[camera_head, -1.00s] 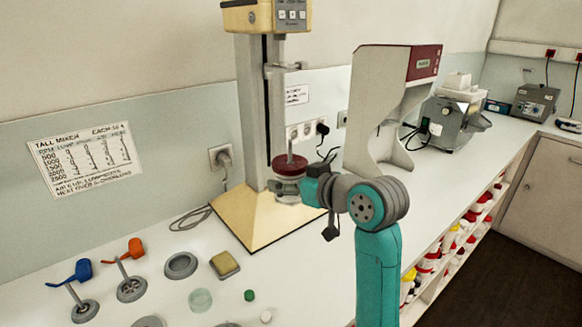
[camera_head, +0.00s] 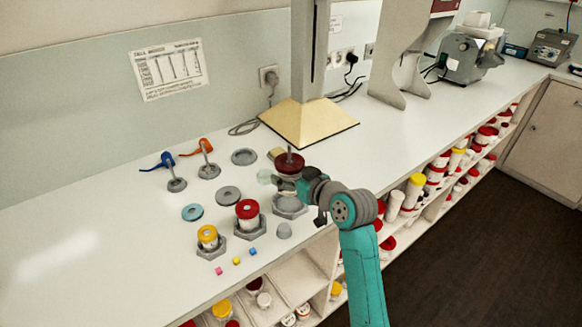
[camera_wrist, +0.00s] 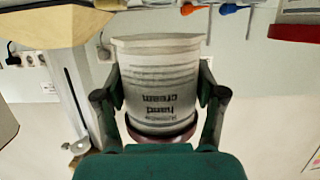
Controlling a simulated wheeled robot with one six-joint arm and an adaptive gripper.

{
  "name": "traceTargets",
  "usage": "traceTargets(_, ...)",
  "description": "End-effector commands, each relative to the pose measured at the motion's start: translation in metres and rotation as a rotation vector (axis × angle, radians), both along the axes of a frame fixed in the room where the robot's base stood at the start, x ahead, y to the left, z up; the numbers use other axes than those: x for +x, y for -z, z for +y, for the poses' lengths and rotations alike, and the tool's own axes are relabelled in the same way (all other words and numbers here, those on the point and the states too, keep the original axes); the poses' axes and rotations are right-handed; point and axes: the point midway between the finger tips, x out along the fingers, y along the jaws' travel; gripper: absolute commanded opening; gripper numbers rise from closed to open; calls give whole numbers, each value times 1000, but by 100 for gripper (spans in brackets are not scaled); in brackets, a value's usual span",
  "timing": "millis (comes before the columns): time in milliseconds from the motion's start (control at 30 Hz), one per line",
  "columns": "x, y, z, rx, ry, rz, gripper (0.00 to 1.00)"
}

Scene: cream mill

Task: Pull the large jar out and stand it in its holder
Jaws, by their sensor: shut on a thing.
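The large jar (camera_head: 288,183) has a dark red lid with a thin rod standing up from it. My gripper (camera_head: 299,186) is shut on the jar from the right and holds it upright. In the wrist view, which is upside down, my fingers grip both sides of the white jar (camera_wrist: 160,85), printed "hand cream". A grey hexagonal holder (camera_head: 290,208) is directly below the jar in the head view. I cannot tell whether the jar's base touches it.
Jars with red (camera_head: 247,209) and yellow (camera_head: 208,233) lids stand in holders to the left. A grey dome (camera_head: 284,231) is close in front of the holder.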

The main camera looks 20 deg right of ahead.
Motion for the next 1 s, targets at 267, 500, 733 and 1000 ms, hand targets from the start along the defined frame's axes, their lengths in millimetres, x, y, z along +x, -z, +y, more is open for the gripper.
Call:
traceTargets(267,0,12,0,1,-1,1,28)
traceTargets(500,0,31,0,1,0,1,28)
traceTargets(733,0,41,0,0,0,-1,28)
traceTargets(1000,0,42,0,0,0,-1,28)
